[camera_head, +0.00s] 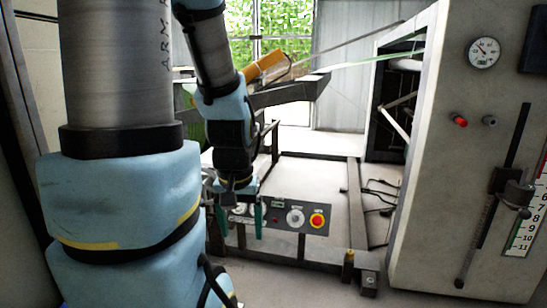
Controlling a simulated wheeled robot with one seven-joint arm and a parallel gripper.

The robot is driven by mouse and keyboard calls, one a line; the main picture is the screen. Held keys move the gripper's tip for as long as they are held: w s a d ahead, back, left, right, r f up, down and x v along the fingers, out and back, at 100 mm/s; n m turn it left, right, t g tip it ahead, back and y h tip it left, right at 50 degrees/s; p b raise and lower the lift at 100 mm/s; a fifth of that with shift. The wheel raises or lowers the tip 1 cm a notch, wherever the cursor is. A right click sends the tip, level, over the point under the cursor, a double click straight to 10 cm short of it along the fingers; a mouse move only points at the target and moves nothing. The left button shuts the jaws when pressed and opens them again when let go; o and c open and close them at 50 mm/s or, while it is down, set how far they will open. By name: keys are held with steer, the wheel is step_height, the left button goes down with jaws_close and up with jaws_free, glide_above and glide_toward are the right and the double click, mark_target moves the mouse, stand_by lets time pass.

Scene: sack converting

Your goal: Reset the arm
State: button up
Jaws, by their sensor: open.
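My arm, blue and grey, fills the left side of the head view and bends down to its end near the middle.
At the right stands a tall pale machine cabinet (440,185) with a gauge (483,53) and a lever scale (528,220). Cables (378,197) lie on the floor between.

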step_height(320, 180, up, 38)
steer(key=p, duration=3.6)
steer(key=shift+w+p, duration=0.35)
steer(key=shift+d+f, duration=0.1)
